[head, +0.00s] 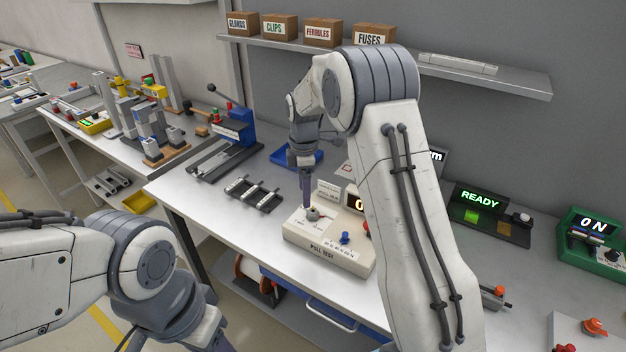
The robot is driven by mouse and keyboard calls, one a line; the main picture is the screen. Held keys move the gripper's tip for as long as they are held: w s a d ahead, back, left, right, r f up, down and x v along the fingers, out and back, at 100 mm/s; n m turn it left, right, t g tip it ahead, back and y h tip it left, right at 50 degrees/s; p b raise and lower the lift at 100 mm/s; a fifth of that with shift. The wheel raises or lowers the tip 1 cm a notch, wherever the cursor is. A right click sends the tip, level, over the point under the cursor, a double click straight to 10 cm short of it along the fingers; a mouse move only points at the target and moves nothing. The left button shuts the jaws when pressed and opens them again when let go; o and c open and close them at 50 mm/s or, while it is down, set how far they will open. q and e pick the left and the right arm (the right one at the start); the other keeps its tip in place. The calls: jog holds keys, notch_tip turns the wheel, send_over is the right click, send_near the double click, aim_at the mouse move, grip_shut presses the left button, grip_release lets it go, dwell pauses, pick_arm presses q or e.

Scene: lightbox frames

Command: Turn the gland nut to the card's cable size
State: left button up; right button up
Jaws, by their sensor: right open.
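A beige box marked PULL TEST (322,252) stands on the bench below my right gripper. A small grey round part (317,215), possibly the gland nut, sits on its white top plate. My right gripper (306,205) is open, pointing down right at this part; I cannot tell whether it touches. A small printed card (328,191) stands behind the part, too small to read. A display on the box is partly hidden by my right arm, as is a sign ending in "m" (437,156). My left gripper (208,338) is mostly cut off at the bottom edge.
The box also carries a blue knob (345,238). A black rack (254,194) and a blue lever press (232,132) stand to the left. A READY display unit (480,199) and a green ON box (592,240) stand right. Bare bench (205,196) lies at the front left.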

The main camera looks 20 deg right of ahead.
aim_at(313, 208)
jog(key=d, duration=0.1)
jog(key=w+d+r+p, duration=0.1)
jog(key=d, duration=0.1)
jog(key=shift+w+r+n+p, duration=0.15)
jog(key=shift+w+n+p, duration=0.15)
jog(key=shift+p, duration=0.1)
pick_arm(q)
notch_tip(313, 208, up, 6)
jog(key=shift+f+p, duration=0.1)
jog(key=shift+p, duration=1.15)
pick_arm(e)
notch_tip(313, 208, down, 10)
jog(key=shift+f, duration=0.2)
grip_shut()
